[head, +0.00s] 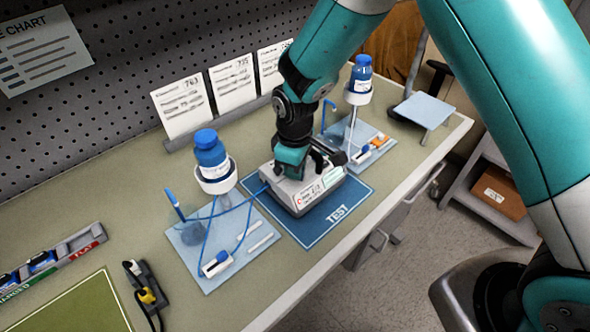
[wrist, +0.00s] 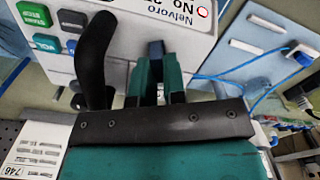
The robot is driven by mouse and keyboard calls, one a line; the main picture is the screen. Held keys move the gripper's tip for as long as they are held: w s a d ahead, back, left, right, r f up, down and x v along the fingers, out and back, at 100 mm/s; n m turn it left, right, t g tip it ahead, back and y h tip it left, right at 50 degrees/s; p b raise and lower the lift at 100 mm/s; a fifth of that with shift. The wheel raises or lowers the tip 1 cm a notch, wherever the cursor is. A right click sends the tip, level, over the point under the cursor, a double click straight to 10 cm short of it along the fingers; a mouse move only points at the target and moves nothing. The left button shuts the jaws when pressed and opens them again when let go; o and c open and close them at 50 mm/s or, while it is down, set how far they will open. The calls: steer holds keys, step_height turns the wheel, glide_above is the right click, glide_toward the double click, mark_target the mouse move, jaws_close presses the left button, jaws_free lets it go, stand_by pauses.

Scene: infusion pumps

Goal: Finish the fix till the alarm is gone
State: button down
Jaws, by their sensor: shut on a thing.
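The white infusion pump (head: 303,196) sits on the blue TEST mat (head: 340,215). My gripper (head: 308,163) is over its top. In the wrist view the pump's face (wrist: 130,22) shows coloured buttons, lettering starting "Nelvoro No" and a red ring mark. My gripper (wrist: 157,72) is shut on a small dark blue piece (wrist: 156,48) at the pump; its exact kind is unclear. A black curved part (wrist: 96,45) stands beside the fingers. A blue bottle (head: 210,152) stands in a white ring holder on the left pale mat, with blue tubing (head: 235,206) running towards the pump.
Another bottle (head: 361,72) stands on a second pale mat (head: 372,160) behind right. Several paper cards (head: 181,107) stand along the back. A black device with a yellow part (head: 147,292) and a marked rack (head: 60,255) are at left. Bare bench lies in front of the left mat.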

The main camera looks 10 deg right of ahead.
steer(key=m+b, duration=0.1)
steer(key=m, duration=0.4)
steer(key=shift+w+d, duration=0.1)
steer(key=shift+w, duration=0.05)
stand_by(0.4)
steer(key=c, duration=1.5)
jaws_free()
steer(key=shift+o, duration=0.2)
steer(key=shift+r, duration=0.15)
step_height(320, 180, up, 17)
steer(key=b, duration=0.3)
steer(key=shift+r, duration=0.1)
steer(key=s+d+r+y, duration=0.1)
steer(key=s+d+y, duration=0.1)
steer(key=s, duration=0.9)
steer(key=s+d+r+y, duration=0.1)
steer(key=s+d+y, duration=0.1)
steer(key=s, duration=1)
steer(key=shift+s+r+n, duration=0.15)
steer(key=shift+r+n, duration=0.25)
